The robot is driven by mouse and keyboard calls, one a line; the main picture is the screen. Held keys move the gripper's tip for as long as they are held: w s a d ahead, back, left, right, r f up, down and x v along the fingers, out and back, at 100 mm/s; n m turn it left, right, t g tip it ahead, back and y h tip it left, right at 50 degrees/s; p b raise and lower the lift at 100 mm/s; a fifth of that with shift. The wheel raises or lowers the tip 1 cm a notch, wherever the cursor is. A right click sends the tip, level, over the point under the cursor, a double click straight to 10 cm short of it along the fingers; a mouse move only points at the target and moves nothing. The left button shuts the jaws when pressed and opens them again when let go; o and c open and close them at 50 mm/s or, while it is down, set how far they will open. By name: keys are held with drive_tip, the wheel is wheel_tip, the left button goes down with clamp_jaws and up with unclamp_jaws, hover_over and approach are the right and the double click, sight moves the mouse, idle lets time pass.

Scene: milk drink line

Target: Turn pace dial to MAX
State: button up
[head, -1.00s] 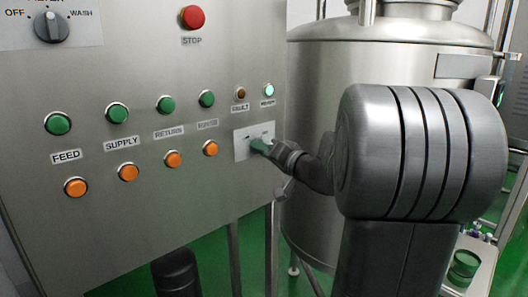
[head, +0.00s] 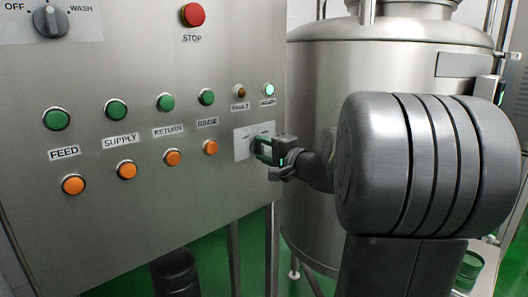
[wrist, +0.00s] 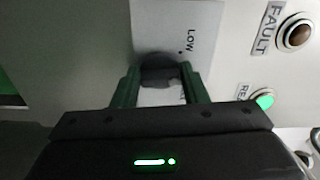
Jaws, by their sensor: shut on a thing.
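The pace dial (wrist: 158,68) is a dark knob on a pale plate (head: 241,146) at the lower right of the steel control panel. In the wrist view, the word LOW and a small dot show on the plate beside the knob. A MAX mark cannot be read in either view. My gripper (head: 262,147) is at the plate, with its green fingers (wrist: 160,82) on either side of the knob and shut on it. In the head view the fingers and wrist hide most of the knob, and its pointer direction cannot be told.
The panel (head: 120,210) carries green buttons and orange buttons (head: 172,158), a red STOP button (head: 192,15) and an OFF/WASH selector (head: 50,22). FAULT (head: 239,90) and READY (head: 268,90) lamps sit just above the dial plate. A steel tank (head: 320,80) stands behind my arm.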

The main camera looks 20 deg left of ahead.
drive_tip(key=m, duration=0.2)
drive_tip(key=m+p, duration=0.1)
drive_tip(key=m, duration=0.2)
drive_tip(key=shift+r+m+p, duration=0.3)
drive_tip(key=shift+r, duration=0.05)
drive_tip(key=shift+w+m+p, duration=0.1)
drive_tip(key=shift+m+p, duration=0.95)
drive_tip(key=shift+m, duration=1.15)
drive_tip(key=o, duration=0.9)
drive_tip(key=shift+f, duration=0.1)
drive_tip(key=v, duration=1.3)
drive_tip(key=shift+d+b, duration=0.3)
drive_tip(key=shift+d, duration=0.05)
drive_tip(key=x, duration=1.3)
drive_tip(key=shift+a+p, duration=0.3)
drive_tip(key=shift+a, duration=0.05)
